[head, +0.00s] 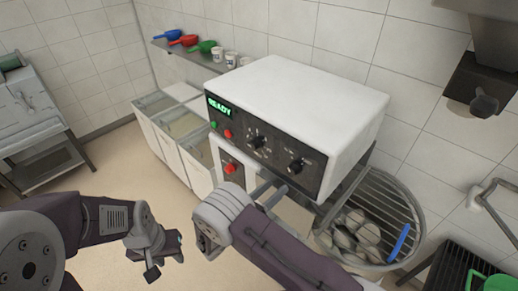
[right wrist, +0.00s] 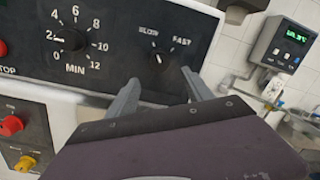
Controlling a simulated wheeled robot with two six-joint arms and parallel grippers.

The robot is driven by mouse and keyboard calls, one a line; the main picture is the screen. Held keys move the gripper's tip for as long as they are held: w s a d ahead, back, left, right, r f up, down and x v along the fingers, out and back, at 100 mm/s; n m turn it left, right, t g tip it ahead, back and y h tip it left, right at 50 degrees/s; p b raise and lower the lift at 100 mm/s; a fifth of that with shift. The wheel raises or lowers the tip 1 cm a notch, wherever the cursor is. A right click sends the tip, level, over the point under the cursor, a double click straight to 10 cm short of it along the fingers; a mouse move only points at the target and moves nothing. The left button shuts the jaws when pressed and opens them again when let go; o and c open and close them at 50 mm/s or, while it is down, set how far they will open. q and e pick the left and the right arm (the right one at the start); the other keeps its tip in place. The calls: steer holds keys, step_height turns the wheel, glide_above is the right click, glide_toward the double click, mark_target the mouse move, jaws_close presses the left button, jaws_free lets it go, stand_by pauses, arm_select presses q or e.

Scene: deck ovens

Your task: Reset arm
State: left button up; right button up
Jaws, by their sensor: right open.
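My right gripper (head: 273,191) reaches the front of a white machine (head: 300,95) with a dark control panel. In the right wrist view the right gripper (right wrist: 162,75) is open, its two fingers apart. The SLOW–FAST knob (right wrist: 160,60) shows between and just beyond the fingertips, and nothing is held. I cannot tell whether a finger touches the panel. My left gripper (head: 165,257) hangs low over the floor at the left, away from the machine. Its fingers look apart and empty.
The green display (head: 219,106) reads READY. A wire-guarded bowl (head: 385,200) with pale dough pieces and a blue scraper (head: 399,243) stands at the right. White bins (head: 165,125) line the wall under a shelf of scoops.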

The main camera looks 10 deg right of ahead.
steer(key=s+d+f+m+g+y+b, duration=0.2)
steer(key=s+d+m+g, duration=0.7)
steer(key=g, duration=0.1)
arm_select(q)
steer(key=f, duration=0.1)
steer(key=f+b, duration=0.1)
steer(key=f, duration=0.1)
steer(key=shift+s+a+f+b, duration=0.15)
steer(key=shift+a+f+b, duration=0.15)
steer(key=shift+f+b, duration=0.1)
arm_select(e)
steer(key=s+a+f+m+y, duration=0.1)
steer(key=s+a+m+y, duration=0.1)
steer(key=m+y, duration=0.5)
steer(key=s+a+f+m+y, duration=0.2)
steer(key=s+m+y, duration=0.3)
steer(key=m, duration=0.9)
steer(key=shift+s+a+m+t+y, duration=0.3)
steer(key=shift+a+m+y, duration=0.1)
steer(key=shift+y, duration=0.6)
arm_select(q)
steer(key=shift+s+a, duration=0.1)
arm_select(e)
steer(key=shift+a, duration=0.15)
